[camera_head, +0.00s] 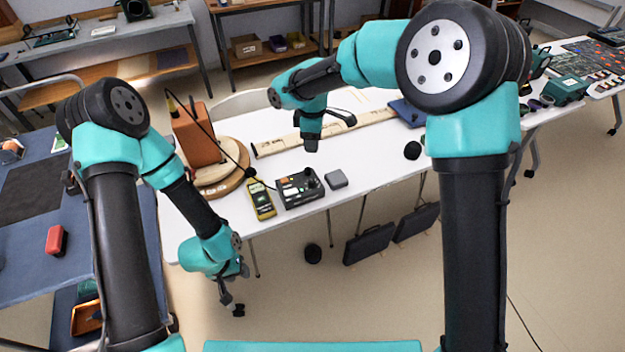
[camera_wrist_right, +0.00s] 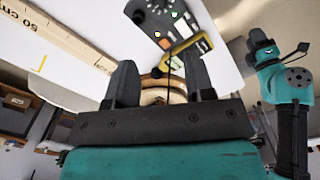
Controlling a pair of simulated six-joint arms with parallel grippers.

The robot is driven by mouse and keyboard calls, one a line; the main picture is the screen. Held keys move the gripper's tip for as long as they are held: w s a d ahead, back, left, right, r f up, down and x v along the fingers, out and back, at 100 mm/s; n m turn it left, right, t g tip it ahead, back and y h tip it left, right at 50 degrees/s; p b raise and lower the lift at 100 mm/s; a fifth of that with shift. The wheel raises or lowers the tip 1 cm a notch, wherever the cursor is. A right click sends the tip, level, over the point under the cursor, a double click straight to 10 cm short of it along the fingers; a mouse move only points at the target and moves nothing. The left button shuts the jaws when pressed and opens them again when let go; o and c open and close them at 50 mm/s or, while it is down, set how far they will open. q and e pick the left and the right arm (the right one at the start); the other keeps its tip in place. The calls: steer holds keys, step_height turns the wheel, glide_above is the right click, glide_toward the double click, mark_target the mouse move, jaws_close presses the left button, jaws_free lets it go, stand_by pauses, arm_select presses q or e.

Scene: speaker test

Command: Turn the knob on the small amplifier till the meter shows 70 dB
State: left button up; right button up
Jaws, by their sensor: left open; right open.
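The small amplifier (camera_head: 290,199) is a dark box with lit buttons on the white table. It also shows at the top of the right wrist view (camera_wrist_right: 153,24). A dark round knob (camera_wrist_right: 139,16) seems to be on its panel. The yellow handheld meter (camera_head: 262,204) lies left of the amplifier; it shows in the right wrist view (camera_wrist_right: 186,52) too, its reading too small to tell. My right gripper (camera_head: 311,148) is open and empty above the table, behind the amplifier; its fingers (camera_wrist_right: 160,80) are apart. My left gripper (camera_head: 238,309) is open and low, in front of the table edge.
An orange-brown speaker (camera_head: 194,134) stands on a round wooden base (camera_head: 225,186), with a black cable running near it. A long wooden ruler (camera_head: 278,145) lies behind the amplifier. A grey block (camera_head: 336,179) sits right of the amplifier. Dark cases (camera_head: 369,244) stand below the table.

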mark_target(312, 181)
step_height(312, 181, down, 18)
steer(key=shift+r, duration=0.25)
stand_by(0.5)
steer(key=shift+c, duration=0.4)
jaws_close()
steer(key=shift+m, duration=1.3)
